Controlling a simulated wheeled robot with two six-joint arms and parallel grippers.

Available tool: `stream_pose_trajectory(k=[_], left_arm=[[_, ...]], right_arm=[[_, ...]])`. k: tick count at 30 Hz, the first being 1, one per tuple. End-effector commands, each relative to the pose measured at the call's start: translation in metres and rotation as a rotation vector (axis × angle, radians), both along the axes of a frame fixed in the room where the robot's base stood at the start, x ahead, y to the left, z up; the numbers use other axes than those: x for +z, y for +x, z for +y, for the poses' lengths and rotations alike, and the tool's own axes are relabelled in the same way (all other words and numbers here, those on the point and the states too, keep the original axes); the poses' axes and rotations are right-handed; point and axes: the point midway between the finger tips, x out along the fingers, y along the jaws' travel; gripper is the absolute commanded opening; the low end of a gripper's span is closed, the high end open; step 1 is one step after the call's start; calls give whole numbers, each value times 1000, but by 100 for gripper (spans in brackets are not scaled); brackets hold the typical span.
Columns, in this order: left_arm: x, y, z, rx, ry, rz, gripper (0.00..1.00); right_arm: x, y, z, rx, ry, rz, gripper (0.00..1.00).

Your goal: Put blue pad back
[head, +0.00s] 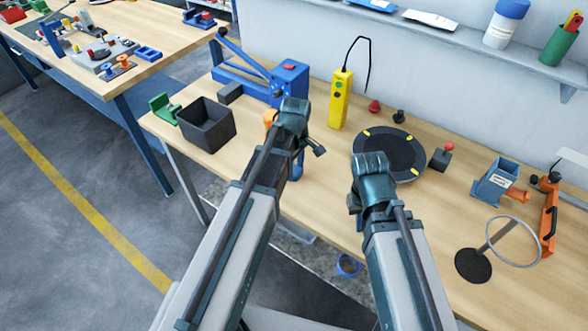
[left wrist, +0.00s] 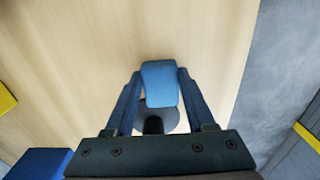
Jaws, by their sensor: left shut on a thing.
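My left gripper (left wrist: 158,100) is shut on the blue pad (left wrist: 160,82), which sits between its two fingers in the left wrist view. A grey disc with a dark stem shows just behind the pad there; I cannot tell whether it is joined to the pad. Bare wooden table lies beyond it. In the head view my left gripper (head: 299,165) is near the front edge of the table, below the blue press, and is partly hidden by my arm. The pad cannot be made out clearly there. My right gripper (head: 355,205) is mostly hidden behind its own wrist, so its jaws cannot be read.
The blue lever press (head: 290,80), a black open bin (head: 206,124) and a yellow control box (head: 340,100) stand behind and left. A dark round mat (head: 385,150) lies near my right wrist. A ring stand (head: 474,265) is at the right. Bare table shows between them.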

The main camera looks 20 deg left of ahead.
Motion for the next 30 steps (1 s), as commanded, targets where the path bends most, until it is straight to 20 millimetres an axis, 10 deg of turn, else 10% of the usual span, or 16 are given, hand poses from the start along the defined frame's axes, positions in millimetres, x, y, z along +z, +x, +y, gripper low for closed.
stream_pose_trajectory(k=[3, 4, 9, 30], left_arm=[[-5, 0, 0, 0, 0, 0, 10], [-3, 0, 0, 0, 0, 0, 58], [-3, 0, 0, 0, 0, 0, 85], [29, 0, 0, 0, 0, 0, 85]], right_arm=[[-5, 0, 0, 0, 0, 0, 0], [-3, 0, 0, 0, 0, 0, 0], [-3, 0, 0, 0, 0, 0, 0], [28, 0, 0, 0, 0, 0, 0]])
